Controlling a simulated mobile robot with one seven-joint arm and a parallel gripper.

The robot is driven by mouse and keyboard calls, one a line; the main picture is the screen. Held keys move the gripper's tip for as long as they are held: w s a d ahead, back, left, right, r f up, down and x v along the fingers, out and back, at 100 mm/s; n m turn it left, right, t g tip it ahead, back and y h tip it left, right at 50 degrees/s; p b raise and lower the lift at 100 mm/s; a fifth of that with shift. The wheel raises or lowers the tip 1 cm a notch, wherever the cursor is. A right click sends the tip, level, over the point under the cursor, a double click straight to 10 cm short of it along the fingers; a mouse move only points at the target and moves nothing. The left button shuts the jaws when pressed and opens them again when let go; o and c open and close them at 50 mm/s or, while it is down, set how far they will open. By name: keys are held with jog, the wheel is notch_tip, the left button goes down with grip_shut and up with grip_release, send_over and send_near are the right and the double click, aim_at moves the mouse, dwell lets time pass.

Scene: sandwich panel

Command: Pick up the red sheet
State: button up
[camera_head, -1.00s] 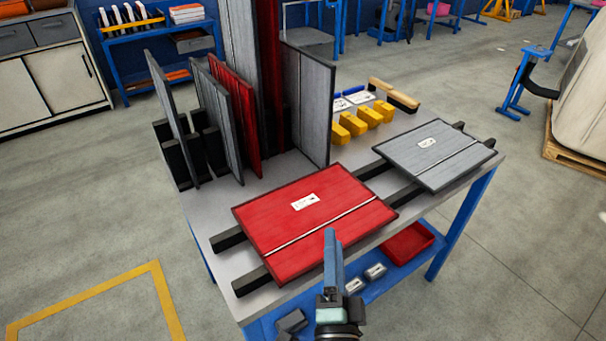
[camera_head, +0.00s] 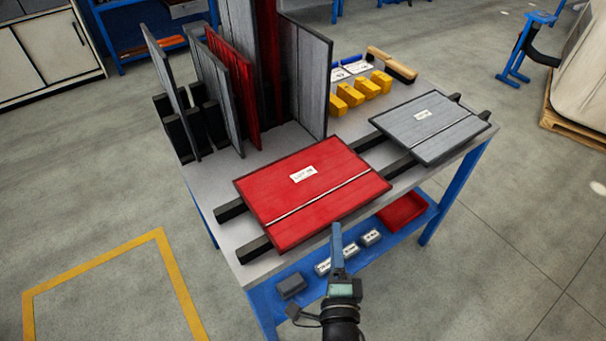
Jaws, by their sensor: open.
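The red sheet (camera_head: 318,194) lies flat on two black support bars near the front of the workbench, with a white label and a pale line across it. Its near edge reaches close to the table's front edge. My gripper (camera_head: 337,236) is in front of the sheet's near right edge. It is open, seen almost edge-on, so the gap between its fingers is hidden. No object shows in it. I cannot tell whether its tip touches the sheet's rim.
A grey sheet (camera_head: 431,128) lies on bars to the right. Upright panels (camera_head: 304,75) stand in a rack behind. Yellow blocks (camera_head: 350,94) and a brush (camera_head: 392,65) sit at the back. A red tray (camera_head: 403,211) is on the lower shelf. The floor in front is clear.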

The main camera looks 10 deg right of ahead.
aim_at(334, 220)
jog(key=b+x, duration=0.1)
jog(key=x, duration=0.4)
jog(key=shift+a+r, duration=0.1)
jog(key=shift+r, duration=0.05)
grip_shut()
jog(key=shift+r, duration=0.1)
dwell(1.1)
